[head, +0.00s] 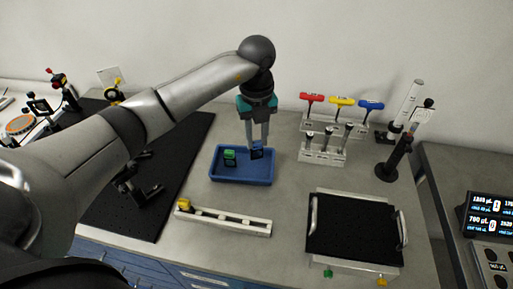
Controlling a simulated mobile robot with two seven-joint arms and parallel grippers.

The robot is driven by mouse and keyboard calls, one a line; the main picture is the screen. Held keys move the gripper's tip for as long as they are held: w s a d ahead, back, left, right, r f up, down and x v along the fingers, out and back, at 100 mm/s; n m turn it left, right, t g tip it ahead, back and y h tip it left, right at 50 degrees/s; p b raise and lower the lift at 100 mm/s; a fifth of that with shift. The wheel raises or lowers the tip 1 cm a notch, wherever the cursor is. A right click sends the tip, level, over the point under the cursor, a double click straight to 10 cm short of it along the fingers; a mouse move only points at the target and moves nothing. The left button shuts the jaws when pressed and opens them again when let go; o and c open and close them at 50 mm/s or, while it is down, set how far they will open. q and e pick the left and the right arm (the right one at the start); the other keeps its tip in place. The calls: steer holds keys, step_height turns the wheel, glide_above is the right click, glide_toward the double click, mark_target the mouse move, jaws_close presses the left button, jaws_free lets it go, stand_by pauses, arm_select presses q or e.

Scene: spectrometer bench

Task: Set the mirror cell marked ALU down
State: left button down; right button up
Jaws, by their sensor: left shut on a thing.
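My left gripper (257,145) reaches down over the blue tray (243,181). It is shut on a small dark blue mirror cell (257,153), at the right part of the tray near its back wall. The fingers cover part of the cell, and no marking on it can be read. I cannot tell whether the cell touches the tray floor. A green cell (230,157) sits in the tray to the left, apart from the gripper. My right gripper is out of view.
A pale rail (235,222) with a yellow piece (184,204) at its left end lies in front of the tray. A black-topped platform (353,232) stands at right. A rack with red, yellow and blue T-handles (342,101) stands behind. A black breadboard (175,190) lies left.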

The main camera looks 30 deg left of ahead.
mark_target(257, 142)
arm_select(q)
steer(key=shift+f, duration=2)
steer(key=shift+f, duration=0.1)
steer(key=c, duration=0.6)
jaws_free()
step_height(257, 142, up, 12)
steer(key=shift+r, duration=0.15)
